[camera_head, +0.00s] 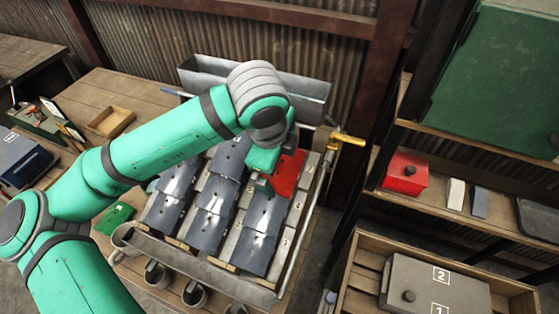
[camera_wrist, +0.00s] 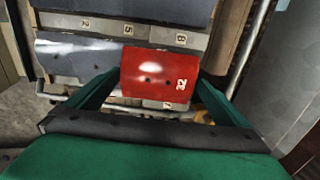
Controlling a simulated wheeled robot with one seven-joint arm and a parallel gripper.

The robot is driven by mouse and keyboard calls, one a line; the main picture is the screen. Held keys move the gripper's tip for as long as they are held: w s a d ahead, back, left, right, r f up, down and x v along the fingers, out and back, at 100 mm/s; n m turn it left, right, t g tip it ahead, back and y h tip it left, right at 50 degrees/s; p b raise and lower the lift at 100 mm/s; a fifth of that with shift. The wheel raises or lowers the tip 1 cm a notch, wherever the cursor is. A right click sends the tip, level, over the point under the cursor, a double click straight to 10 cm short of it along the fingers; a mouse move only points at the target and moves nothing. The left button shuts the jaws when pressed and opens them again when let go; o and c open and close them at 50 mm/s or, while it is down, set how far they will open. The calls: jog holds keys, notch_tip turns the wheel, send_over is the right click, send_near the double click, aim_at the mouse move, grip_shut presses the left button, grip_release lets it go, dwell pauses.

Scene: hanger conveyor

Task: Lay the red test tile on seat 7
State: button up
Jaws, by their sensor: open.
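The red test tile (camera_head: 287,172) lies at the upper right of the sloped rack (camera_head: 303,215), in the right-hand column. My gripper (camera_head: 262,183) is at the tile's left edge in the head view. In the wrist view my gripper (camera_wrist: 156,88) is open, with one finger on each side of the tile's near part. A small label shows just under the tile, too unclear to read for sure. Labels 2, 5 and 8 show farther off.
Grey tiles (camera_head: 212,200) cover much of the rack, which has metal side rails. A grey trough (camera_head: 310,90) stands behind it. Several cups (camera_head: 194,293) hang or stand below its front edge. Shelves with a red box (camera_head: 405,172) are at right. A green tile (camera_head: 115,217) lies at left.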

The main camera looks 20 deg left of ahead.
aim_at(275, 180)
jog(key=v, duration=1)
jog(key=shift+s+r, duration=0.2)
jog(key=shift+r, duration=0.1)
jog(key=shift+w, duration=0.1)
